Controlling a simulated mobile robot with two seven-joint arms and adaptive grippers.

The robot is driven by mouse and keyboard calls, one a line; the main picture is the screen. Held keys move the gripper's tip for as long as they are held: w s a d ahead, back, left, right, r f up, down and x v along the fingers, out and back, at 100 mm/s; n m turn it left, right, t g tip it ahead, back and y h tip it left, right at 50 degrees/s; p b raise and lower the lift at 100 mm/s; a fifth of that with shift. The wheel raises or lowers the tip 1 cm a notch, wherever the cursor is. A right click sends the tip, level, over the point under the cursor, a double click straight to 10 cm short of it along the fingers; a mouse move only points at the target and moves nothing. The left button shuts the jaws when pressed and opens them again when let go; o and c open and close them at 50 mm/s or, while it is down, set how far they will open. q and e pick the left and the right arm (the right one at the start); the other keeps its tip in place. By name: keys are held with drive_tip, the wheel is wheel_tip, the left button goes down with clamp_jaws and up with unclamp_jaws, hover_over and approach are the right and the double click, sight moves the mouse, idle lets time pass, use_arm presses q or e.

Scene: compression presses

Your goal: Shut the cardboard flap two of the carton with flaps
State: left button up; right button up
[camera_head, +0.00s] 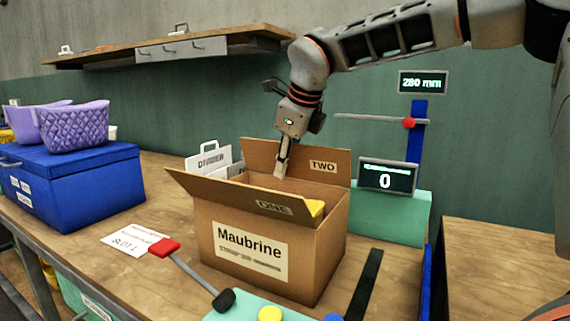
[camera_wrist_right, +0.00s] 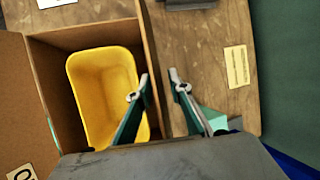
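The carton (camera_head: 220,225), labelled Maubrine, stands upright on the bench. Flap two (camera_head: 334,163), marked TWO, stands up along the far side; in the right wrist view it is a thin edge (camera_wrist_right: 152,40). Flap one (camera_head: 235,199), marked ONE, is open at the near side. A yellow bin (camera_wrist_right: 98,85) sits inside; a bit of it shows in the head view (camera_head: 316,208). My right gripper (camera_head: 282,172) points down at flap two. In the wrist view its open fingers (camera_wrist_right: 159,80) lie either side of the flap's edge; contact cannot be told. My left gripper is out of view.
A divider rack (camera_head: 208,158) stands left behind the carton. A red-handled lever (camera_head: 190,268) lies close in front. A blue box (camera_head: 75,180) with purple baskets is at the left.

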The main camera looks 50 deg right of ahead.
drive_tip(key=v, duration=1.2)
